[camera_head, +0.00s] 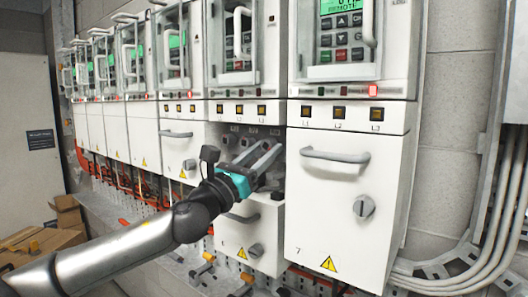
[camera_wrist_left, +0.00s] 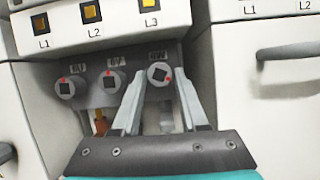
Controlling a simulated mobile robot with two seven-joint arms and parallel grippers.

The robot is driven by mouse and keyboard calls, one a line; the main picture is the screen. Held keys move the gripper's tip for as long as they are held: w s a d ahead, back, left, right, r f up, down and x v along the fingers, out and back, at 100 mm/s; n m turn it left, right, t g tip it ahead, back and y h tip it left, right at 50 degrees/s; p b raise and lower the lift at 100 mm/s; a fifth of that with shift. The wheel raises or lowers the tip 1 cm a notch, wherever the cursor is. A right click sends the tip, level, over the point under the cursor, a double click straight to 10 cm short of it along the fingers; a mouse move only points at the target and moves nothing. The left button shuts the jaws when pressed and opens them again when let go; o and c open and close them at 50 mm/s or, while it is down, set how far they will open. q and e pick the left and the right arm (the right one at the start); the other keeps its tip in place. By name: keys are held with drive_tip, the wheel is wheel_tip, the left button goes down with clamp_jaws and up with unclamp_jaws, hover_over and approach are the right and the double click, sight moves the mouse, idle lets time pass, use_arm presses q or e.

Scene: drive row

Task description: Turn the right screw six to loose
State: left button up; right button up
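Three round grey screws with square dark centres and red marks sit in a row inside the open compartment, in the left wrist view: the left screw (camera_wrist_left: 65,87), the middle screw (camera_wrist_left: 111,82) and the right screw (camera_wrist_left: 158,73). The labels above them are blurred. My left gripper (camera_wrist_left: 160,76) is open, its two fingers apart and pointing into the compartment. The right screw shows between the fingertips, with a small gap on each side; depth to it is hard to tell. In the head view the left gripper (camera_head: 264,155) partly hides the compartment. My right gripper is not in view.
The compartment's cover (camera_head: 232,232) hangs low below the opening. A closed white cover (camera_head: 335,220) marked 7 with a handle (camera_head: 335,156) stands close on the right. Grey conduits (camera_head: 490,230) run at far right; cardboard boxes (camera_head: 45,238) lie at lower left.

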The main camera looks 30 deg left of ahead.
use_arm(q)
drive_tip(key=shift+r, duration=0.1)
clamp_jaws()
drive_tip(key=n+y+p, duration=0.1)
drive_tip(key=n, duration=0.2)
drive_tip(key=n+y+p, duration=0.2)
drive_tip(key=n, duration=0.1)
drive_tip(key=n+y+p, duration=0.1)
drive_tip(key=n+p, duration=0.1)
drive_tip(key=n, duration=0.1)
drive_tip(key=shift+d+r+y, duration=0.3)
drive_tip(key=shift+r, duration=0.1)
drive_tip(key=n+g+y+p, duration=0.1)
drive_tip(key=n+p, duration=0.3)
drive_tip(key=n+g+y+p, duration=0.1)
drive_tip(key=n+g+p, duration=0.1)
drive_tip(key=n+p, duration=0.2)
drive_tip(key=r+n+g+y+p, duration=0.1)
drive_tip(key=n+p, duration=0.3)
drive_tip(key=shift+d+n+y, duration=0.2)
drive_tip(key=shift+n+y, duration=0.1)
drive_tip(key=shift+n, duration=0.1)
drive_tip(key=shift+n+g+p, duration=0.6)
drive_tip(key=shift+n, duration=0.6)
drive_tip(key=shift+n+g+h, duration=0.4)
drive_tip(key=shift+n+g, duration=0.1)
drive_tip(key=shift+n, duration=0.7)
drive_tip(key=shift+o, duration=2.3)
unclamp_jaws()
drive_tip(key=shift+f, duration=0.1)
